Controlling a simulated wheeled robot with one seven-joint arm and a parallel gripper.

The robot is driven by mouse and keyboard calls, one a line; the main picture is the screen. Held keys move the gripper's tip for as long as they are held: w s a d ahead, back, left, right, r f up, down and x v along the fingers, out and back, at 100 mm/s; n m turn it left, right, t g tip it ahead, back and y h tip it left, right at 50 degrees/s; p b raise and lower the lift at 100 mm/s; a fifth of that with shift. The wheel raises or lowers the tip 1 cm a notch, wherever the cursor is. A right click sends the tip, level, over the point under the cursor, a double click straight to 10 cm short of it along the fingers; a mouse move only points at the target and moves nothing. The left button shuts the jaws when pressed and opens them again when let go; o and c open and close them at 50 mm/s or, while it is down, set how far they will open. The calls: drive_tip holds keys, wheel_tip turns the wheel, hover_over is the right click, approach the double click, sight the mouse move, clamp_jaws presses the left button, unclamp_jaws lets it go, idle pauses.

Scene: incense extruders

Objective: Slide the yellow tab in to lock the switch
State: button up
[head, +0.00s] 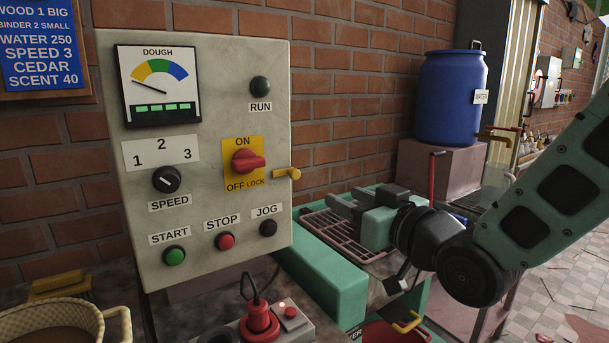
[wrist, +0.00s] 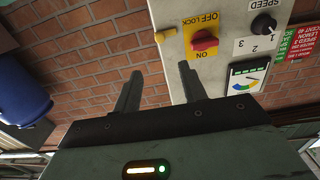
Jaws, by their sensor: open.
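The yellow tab (head: 287,173) sticks out at the right edge of the panel, to the right of the red switch (head: 247,161) on its yellow ON / OFF LOCK plate (head: 242,145). The switch handle lies roughly sideways. My gripper (head: 345,198) is open and empty, to the right of the tab and apart from it. The wrist view is upside down: the tab (wrist: 165,34) appears beyond my two fingers (wrist: 160,83), near the panel edge, with the switch (wrist: 204,41) to its right. No finger touches the tab.
The pale control panel (head: 200,75) also carries a speed knob (head: 166,180) and several buttons. A green machine with a grate (head: 350,236) stands below my gripper. A blue barrel (head: 450,98) stands behind. A red plug (head: 259,322) is below the panel.

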sight(297, 174)
drive_tip(key=p+x, duration=0.2)
drive_tip(key=x, duration=1.2)
drive_tip(key=shift+w+a, duration=0.3)
